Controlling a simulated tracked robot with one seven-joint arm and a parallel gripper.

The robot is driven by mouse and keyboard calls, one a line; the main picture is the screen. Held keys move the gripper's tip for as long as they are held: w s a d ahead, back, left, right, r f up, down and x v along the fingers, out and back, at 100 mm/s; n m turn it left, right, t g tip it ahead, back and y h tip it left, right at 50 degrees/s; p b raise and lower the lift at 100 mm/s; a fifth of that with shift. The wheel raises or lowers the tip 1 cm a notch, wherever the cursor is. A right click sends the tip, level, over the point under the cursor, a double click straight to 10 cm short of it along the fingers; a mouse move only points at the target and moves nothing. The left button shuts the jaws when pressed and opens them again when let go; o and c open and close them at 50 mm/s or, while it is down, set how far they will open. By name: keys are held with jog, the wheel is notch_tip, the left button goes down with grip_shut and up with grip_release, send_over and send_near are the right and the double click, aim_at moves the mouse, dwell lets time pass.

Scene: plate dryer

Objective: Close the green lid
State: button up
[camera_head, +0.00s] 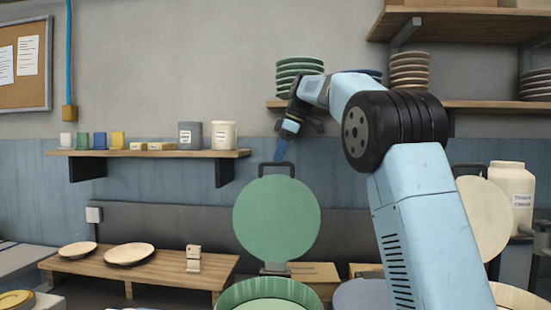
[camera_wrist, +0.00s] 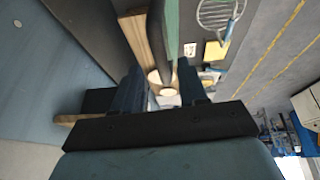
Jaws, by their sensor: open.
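The green lid (camera_head: 276,218) stands upright and open in the head view, with a dark handle (camera_head: 276,165) at its top edge. Its hinge is at the back of the round green base (camera_head: 232,296), which is cut off by the bottom of the picture. In the wrist view my gripper (camera_wrist: 163,82) is open, with the lid (camera_wrist: 172,30) seen nearly edge-on beyond and between the fingers.
A cream lid (camera_head: 486,215) stands upright at the right, partly behind my arm. A wall shelf (camera_head: 150,153) with small jars is at the left. Green plates (camera_head: 298,68) are stacked on a shelf above my gripper. A low wooden table (camera_head: 175,270) holds two plates.

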jog(key=shift+w+a+f, duration=0.1)
jog(key=shift+a+f, duration=0.2)
jog(key=shift+f, duration=0.35)
grip_shut()
